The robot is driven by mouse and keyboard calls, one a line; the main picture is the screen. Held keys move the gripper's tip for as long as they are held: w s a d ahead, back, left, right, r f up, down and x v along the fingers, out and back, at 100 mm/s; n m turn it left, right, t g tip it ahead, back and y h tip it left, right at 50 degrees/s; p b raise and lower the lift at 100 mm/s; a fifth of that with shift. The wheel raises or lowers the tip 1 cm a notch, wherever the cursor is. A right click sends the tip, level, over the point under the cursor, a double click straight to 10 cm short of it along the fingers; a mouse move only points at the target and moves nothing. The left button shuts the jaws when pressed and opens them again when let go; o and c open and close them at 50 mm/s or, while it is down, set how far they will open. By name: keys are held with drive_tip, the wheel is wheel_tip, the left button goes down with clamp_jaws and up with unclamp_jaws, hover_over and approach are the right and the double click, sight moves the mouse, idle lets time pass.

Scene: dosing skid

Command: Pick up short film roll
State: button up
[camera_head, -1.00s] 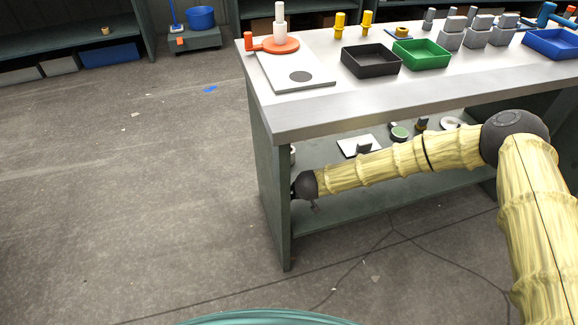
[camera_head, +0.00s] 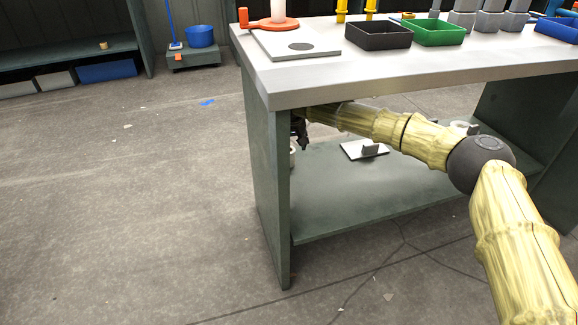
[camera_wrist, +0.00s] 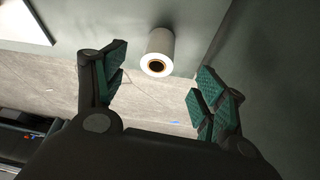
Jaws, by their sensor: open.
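A short white film roll (camera_wrist: 161,45) with a brown core shows in the wrist view, at the top middle, beyond and between the fingertips. My gripper (camera_wrist: 158,90) is open, with green pads on both fingers, and nothing is between them. The roll is apart from the fingers. In the head view my gripper (camera_head: 302,130) is beneath the workbench top, close to the left side panel. A small pale part of the roll (camera_head: 293,147) shows there behind the panel edge, mostly hidden.
The bench top (camera_head: 400,76) lies above my arm, and the left side panel (camera_head: 268,180) stands close to my gripper. A white plate with a dark block (camera_head: 363,149) lies on the lower shelf (camera_head: 345,210). The front of that shelf is clear.

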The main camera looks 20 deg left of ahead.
drive_tip(key=shift+b+x, duration=1.35)
drive_tip(key=shift+x, duration=1.4)
drive_tip(key=shift+b+x, duration=2.15)
drive_tip(key=shift+x, duration=0.5)
drive_tip(key=shift+w+r, duration=0.1)
drive_tip(key=shift+r, duration=0.05)
drive_tip(key=c, duration=1.2)
